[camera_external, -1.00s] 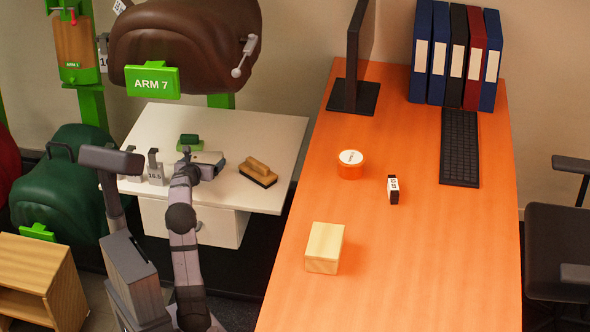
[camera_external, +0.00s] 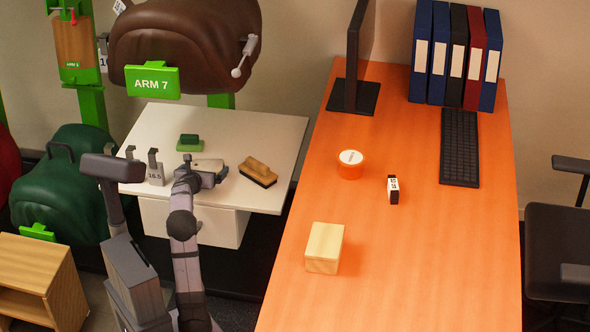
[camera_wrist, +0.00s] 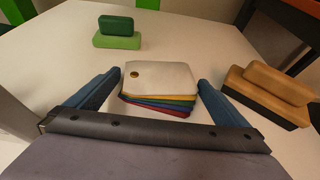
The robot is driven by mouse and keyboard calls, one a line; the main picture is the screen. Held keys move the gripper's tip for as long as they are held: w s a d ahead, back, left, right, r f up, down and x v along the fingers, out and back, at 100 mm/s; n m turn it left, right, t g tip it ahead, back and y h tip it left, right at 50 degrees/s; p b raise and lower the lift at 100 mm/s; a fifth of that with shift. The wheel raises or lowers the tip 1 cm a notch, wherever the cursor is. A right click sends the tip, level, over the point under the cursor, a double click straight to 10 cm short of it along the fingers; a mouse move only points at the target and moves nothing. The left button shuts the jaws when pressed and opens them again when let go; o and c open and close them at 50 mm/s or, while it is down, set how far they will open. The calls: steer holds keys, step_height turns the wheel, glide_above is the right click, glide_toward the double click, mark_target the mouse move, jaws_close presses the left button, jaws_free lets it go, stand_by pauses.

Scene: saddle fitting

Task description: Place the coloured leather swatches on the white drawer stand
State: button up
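The leather swatches (camera_wrist: 160,82) form a stack with a pale, holed piece on top and yellow, green, blue and red edges below. In the external view the pale top (camera_external: 208,164) shows over the white drawer stand (camera_external: 225,130), partly hidden by my gripper (camera_external: 203,180). In the wrist view my gripper (camera_wrist: 160,84) has its two blue fingers spread, one on each side of the stack, with narrow gaps at the sides. It looks open. Whether the stack touches the stand's top cannot be seen clearly.
A green block (camera_external: 189,143) lies behind the swatches and a wooden brush (camera_external: 258,171) lies to their right. The brown saddle (camera_external: 185,45) hangs above the stand's back.

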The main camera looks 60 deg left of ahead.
steer(key=shift+r, duration=0.25)
steer(key=p+v, duration=0.2)
steer(key=v, duration=0.8)
steer(key=shift+s+d+r+p, duration=0.2)
steer(key=shift+s+p, duration=0.05)
steer(key=shift+p, duration=0.05)
steer(key=shift+s+d, duration=0.4)
